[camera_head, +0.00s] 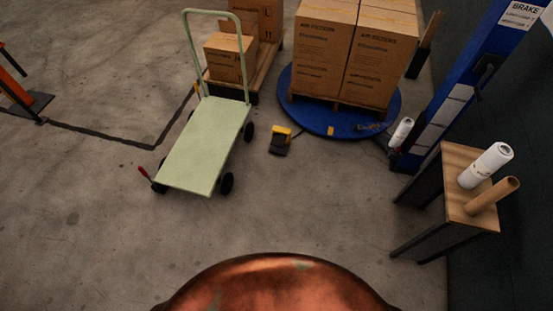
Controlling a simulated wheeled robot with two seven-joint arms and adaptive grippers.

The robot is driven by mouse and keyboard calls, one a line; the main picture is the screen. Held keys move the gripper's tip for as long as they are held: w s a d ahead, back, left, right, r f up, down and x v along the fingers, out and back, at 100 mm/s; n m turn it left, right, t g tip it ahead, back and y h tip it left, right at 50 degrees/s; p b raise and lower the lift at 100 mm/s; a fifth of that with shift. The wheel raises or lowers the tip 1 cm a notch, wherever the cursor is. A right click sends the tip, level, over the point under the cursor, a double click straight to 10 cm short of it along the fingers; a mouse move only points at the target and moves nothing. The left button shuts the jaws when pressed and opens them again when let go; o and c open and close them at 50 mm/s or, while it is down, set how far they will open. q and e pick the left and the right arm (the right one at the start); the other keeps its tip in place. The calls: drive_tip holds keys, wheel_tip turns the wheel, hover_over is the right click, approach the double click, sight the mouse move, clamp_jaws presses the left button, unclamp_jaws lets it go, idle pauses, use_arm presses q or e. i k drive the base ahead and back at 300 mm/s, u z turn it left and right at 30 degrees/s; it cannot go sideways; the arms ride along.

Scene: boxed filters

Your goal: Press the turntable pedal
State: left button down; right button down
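The turntable pedal (281,140) is a small yellow and black foot pedal on the concrete floor. It sits in front of the blue round turntable (322,121), a little to its left, and right of the green cart. Boxes labelled as air filters (347,57) stand on a wooden pallet on the turntable. Neither of my grippers shows in the head view. Nothing touches the pedal.
A pale green platform cart (205,146) stands left of the pedal. A wooden side table (460,184) with rolls stands at right, by a blue column (455,90). Boxes (228,62) sit on a pallet behind the cart. The floor in front of the pedal is clear.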

sight(278, 140)
drive_tip(key=k, duration=0.55)
drive_tip(key=u, duration=0.65)
drive_tip(key=i, duration=0.65)
drive_tip(key=u, duration=1.1)
drive_tip(key=i, duration=1.7)
drive_tip(key=z, duration=1.05)
drive_tip(key=i, duration=0.65)
drive_tip(key=z, duration=0.6)
